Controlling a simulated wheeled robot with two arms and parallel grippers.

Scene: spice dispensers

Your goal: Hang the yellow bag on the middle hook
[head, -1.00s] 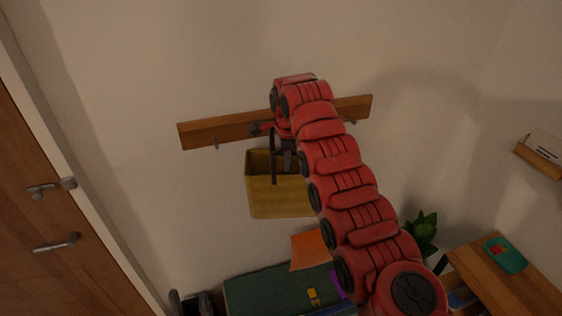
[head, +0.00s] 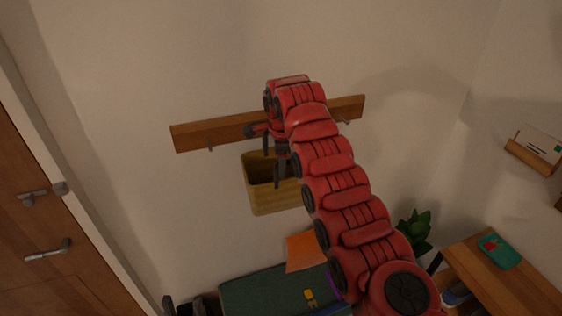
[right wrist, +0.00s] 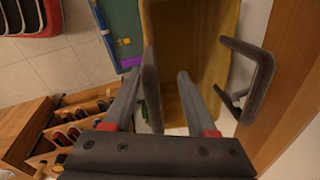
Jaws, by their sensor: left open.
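The yellow bag (head: 272,197) hangs open-topped just below the wooden hook board, partly covered by my right arm. In the right wrist view the bag (right wrist: 211,50) has two dark loop handles; the right one (right wrist: 262,80) is close to the wood. My right gripper (head: 274,162) is at the bag's top. Its fingers (right wrist: 157,90) are apart, with the left handle near the left finger and no visible grip. The middle hook is hidden, so I cannot tell whether a handle rests on it. My left gripper (head: 184,306) is open at the bottom left edge, mostly cut off.
The hook board (head: 195,136) is on the wall, with a left hook (head: 210,149) and a right hook (head: 346,122) visible. Below are a dark green surface (head: 265,290) and an orange sheet (head: 303,252). A plant (head: 414,230) and wooden table (head: 485,275) stand right.

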